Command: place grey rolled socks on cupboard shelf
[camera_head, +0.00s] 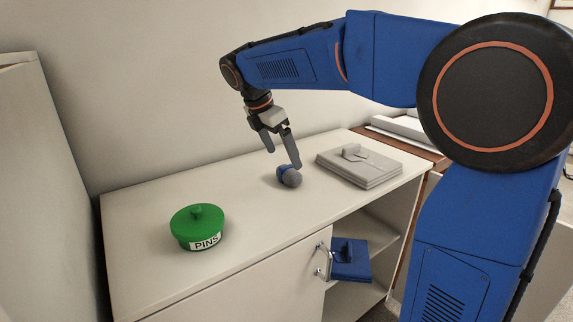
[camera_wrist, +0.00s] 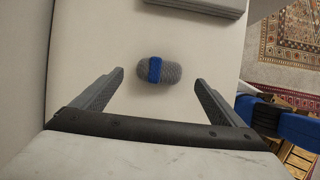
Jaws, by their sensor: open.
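The grey rolled socks (camera_head: 290,177), with a blue band around the middle, lie on top of the white cupboard (camera_head: 150,262). They also show in the wrist view (camera_wrist: 173,71), ahead of and between the fingertips. My gripper (camera_head: 283,158) is open and empty, just above and behind the socks. Both its fingers show in the wrist view (camera_wrist: 159,78), apart from the socks. The cupboard shelf (camera_head: 352,296) shows through the open right part of the front, below the top.
A green lidded pot marked PINS (camera_head: 198,228) stands on the top at left. A blue folded item (camera_head: 350,262) is inside the cupboard, near the door handle (camera_head: 323,262). The top between pot and socks is clear.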

